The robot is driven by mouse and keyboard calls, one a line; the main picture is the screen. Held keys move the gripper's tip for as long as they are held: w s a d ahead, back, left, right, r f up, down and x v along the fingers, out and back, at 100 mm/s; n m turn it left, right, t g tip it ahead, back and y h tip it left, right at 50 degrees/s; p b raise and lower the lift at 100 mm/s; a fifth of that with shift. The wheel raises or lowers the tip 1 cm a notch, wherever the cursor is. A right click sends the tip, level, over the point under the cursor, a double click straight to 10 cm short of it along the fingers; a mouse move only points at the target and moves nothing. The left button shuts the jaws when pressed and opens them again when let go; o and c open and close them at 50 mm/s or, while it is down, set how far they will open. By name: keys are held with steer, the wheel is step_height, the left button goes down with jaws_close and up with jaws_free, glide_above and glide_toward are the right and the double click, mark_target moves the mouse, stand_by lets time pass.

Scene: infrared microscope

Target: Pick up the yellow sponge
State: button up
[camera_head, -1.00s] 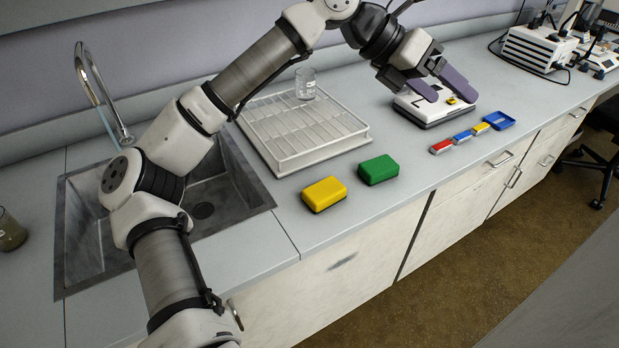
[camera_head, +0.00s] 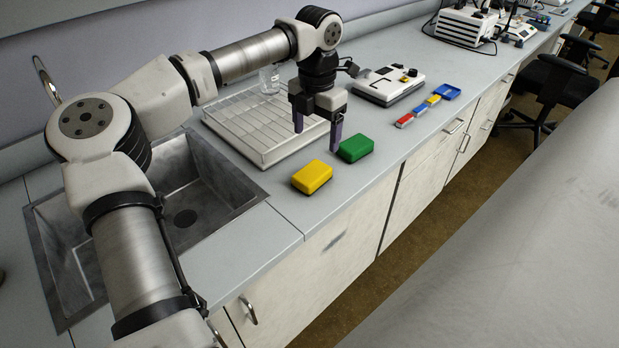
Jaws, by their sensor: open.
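The yellow sponge (camera_head: 312,176) lies flat on the grey counter, right of the sink and near the counter's front edge. My gripper (camera_head: 317,138) points down with its two purple fingers apart and nothing between them. It is above and behind the yellow sponge in the picture, close to the green sponge (camera_head: 356,148). The right finger overlaps the left edge of the green sponge in the view; I cannot tell whether they touch. The yellow sponge is fully in view.
A white wire rack (camera_head: 262,128) with a glass beaker (camera_head: 269,80) stands behind the sponges. The sink (camera_head: 182,196) is at left. A white device (camera_head: 389,87) and small coloured blocks (camera_head: 404,121) are to the right. The counter front of the yellow sponge is clear.

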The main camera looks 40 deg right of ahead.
glide_above(313, 172)
steer(key=f, duration=0.6)
steer(key=shift+s+d+f, duration=0.2)
steer(key=shift+s+f, duration=0.05)
steer(key=shift+f, duration=0.1)
steer(key=shift+w+a+f+p, duration=0.15)
steer(key=shift+f+p, duration=0.25)
steer(key=shift+f, duration=1)
steer(key=shift+w+a+f+p, duration=0.15)
steer(key=shift+f+p, duration=0.2)
steer(key=shift+f, duration=1)
steer(key=shift+d, duration=0.1)
steer(key=c, duration=1)
